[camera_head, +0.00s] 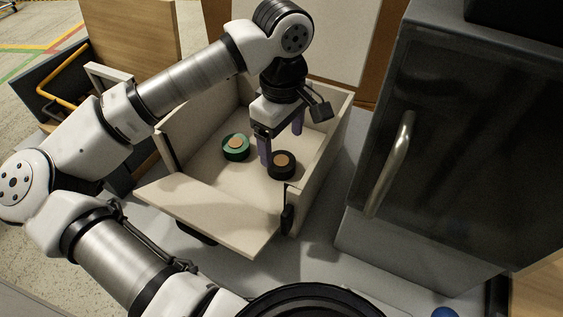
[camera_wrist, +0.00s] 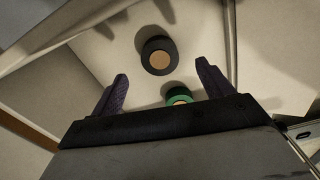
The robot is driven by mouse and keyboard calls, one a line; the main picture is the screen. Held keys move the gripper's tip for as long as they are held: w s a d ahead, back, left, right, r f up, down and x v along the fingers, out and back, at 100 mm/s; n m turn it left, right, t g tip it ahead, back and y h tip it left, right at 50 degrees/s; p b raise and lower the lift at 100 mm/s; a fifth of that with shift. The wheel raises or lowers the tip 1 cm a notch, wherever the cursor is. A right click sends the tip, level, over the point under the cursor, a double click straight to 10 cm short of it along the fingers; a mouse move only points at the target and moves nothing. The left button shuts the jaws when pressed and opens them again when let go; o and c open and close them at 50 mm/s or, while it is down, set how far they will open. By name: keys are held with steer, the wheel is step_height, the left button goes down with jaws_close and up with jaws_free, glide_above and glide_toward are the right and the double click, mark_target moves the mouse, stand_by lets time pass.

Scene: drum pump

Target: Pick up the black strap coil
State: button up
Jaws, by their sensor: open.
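The black strap coil (camera_head: 282,166) lies on the floor of an open wooden box (camera_head: 218,196), near its front right corner. It is round and black with a tan centre. It also shows in the wrist view (camera_wrist: 158,56), beyond and between the fingertips. My gripper (camera_head: 281,146) is inside the box, open and empty, just above and behind the black coil in the head view. In the wrist view my gripper (camera_wrist: 162,84) has both purple fingers spread wide. I cannot tell whether a finger touches the coil.
A green coil (camera_head: 236,147) with a tan centre lies left of the black one; it also shows in the wrist view (camera_wrist: 179,95). Box walls rise around both coils, and the front panel is folded down. A dark cabinet (camera_head: 465,130) with a metal handle (camera_head: 389,165) stands at right.

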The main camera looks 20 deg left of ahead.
mark_target(283, 162)
steer(key=shift+d+f+p, duration=0.1)
steer(key=shift+f+p, duration=0.35)
steer(key=shift+f, duration=2.5)
steer(key=c, duration=1.1)
steer(key=shift+r, duration=0.1)
step_height(283, 162, up, 20)
steer(key=shift+f, duration=0.1)
